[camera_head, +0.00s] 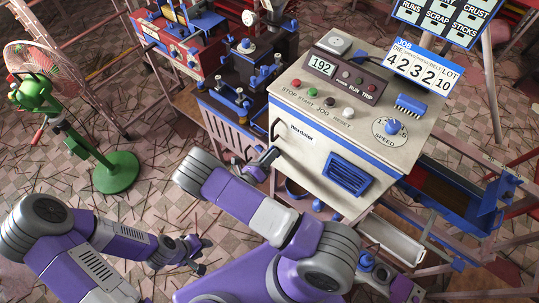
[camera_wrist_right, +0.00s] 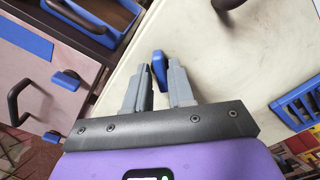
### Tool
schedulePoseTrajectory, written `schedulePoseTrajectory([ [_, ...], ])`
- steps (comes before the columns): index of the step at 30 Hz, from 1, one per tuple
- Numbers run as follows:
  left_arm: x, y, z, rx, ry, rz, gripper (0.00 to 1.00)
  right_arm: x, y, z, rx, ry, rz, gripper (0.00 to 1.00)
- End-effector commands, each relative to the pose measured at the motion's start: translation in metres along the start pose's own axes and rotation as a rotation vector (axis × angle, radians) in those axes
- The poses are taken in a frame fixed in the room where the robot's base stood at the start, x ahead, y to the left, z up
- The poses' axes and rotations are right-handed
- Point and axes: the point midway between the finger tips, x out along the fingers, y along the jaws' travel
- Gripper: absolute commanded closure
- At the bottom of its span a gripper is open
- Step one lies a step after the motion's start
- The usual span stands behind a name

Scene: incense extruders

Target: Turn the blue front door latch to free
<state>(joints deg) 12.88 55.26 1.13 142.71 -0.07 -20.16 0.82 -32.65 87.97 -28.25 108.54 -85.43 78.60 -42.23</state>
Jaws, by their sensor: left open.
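The blue front door latch (camera_wrist_right: 160,66) shows in the right wrist view against the cream door. It stands between the fingertips of my right gripper (camera_wrist_right: 161,72) and nearly fills the gap. I cannot tell whether both fingers press on it. In the head view, my right gripper (camera_head: 268,157) is at the left part of the cream cabinet front (camera_head: 300,165), below the black handle (camera_head: 275,130), and hides the latch there. My left gripper (camera_head: 204,256) is open and empty over the floor, away from the cabinet.
A blue vent (camera_head: 347,174) is on the door, also in the right wrist view (camera_wrist_right: 300,104). The control panel (camera_head: 350,100) is above. A darker machine (camera_head: 237,110) stands close on the left. A green fan (camera_head: 115,170) stands far left. Blue-framed shelving (camera_head: 480,215) is at right.

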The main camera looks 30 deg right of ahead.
Motion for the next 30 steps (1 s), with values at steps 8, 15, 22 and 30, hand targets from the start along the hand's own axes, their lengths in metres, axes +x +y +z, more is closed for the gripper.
schedulePoseTrajectory([
  [8,0.0,0.0,0.0,0.0,0.0,0.0,0.57,0.0,0.0,0.001,0.0,-0.002,-0.001,0.62],
  [15,-0.001,0.0,0.0,0.0,0.0,0.0,0.57,-0.014,0.0,0.001,0.001,-0.004,0.002,0.62],
  [22,-0.003,0.001,0.0,0.0,0.0,0.0,0.57,-0.053,0.0,0.001,0.001,-0.004,0.002,0.62],
  [30,-0.004,0.001,0.0,0.0,0.0,0.0,0.57,-0.075,0.0,0.0,0.0,-0.002,-0.001,0.62],
])
